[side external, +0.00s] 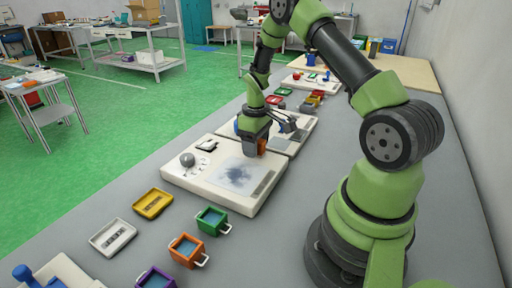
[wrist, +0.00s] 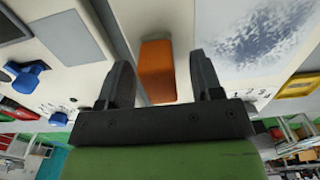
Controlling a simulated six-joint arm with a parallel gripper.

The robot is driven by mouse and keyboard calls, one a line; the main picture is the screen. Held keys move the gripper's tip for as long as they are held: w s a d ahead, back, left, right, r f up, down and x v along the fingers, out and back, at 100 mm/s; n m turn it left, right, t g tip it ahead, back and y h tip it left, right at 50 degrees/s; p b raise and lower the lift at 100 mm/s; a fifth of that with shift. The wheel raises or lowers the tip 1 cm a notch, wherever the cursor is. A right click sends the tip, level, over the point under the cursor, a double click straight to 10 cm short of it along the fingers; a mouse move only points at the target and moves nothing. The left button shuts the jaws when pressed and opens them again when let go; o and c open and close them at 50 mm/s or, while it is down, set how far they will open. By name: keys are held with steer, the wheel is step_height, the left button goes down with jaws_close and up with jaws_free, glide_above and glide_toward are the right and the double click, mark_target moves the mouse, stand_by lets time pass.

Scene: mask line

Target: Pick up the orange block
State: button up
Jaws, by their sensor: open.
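The orange block (wrist: 156,70) shows between the two dark fingers of my gripper (wrist: 164,78) in the wrist view, nearer the left finger. My gripper is open, with a gap clear between the block and the right finger. In the side view, part of the orange block (side external: 262,146) shows beside my gripper (side external: 257,138), low over the back edge of the white panel with the dark-speckled patch. The fingers hide part of the block there. I cannot tell whether either finger touches it.
The front white panel (side external: 183,178) carries a grey ball knob (side external: 187,160); a second panel (side external: 307,126) stands close behind. Yellow (side external: 152,203) and grey (side external: 113,236) trays and green (side external: 212,220), orange (side external: 187,250) and purple (side external: 155,279) bins stand nearer the camera.

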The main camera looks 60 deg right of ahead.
steer(key=c, duration=1)
step_height(320, 180, up, 10)
steer(key=shift+f, duration=0.1)
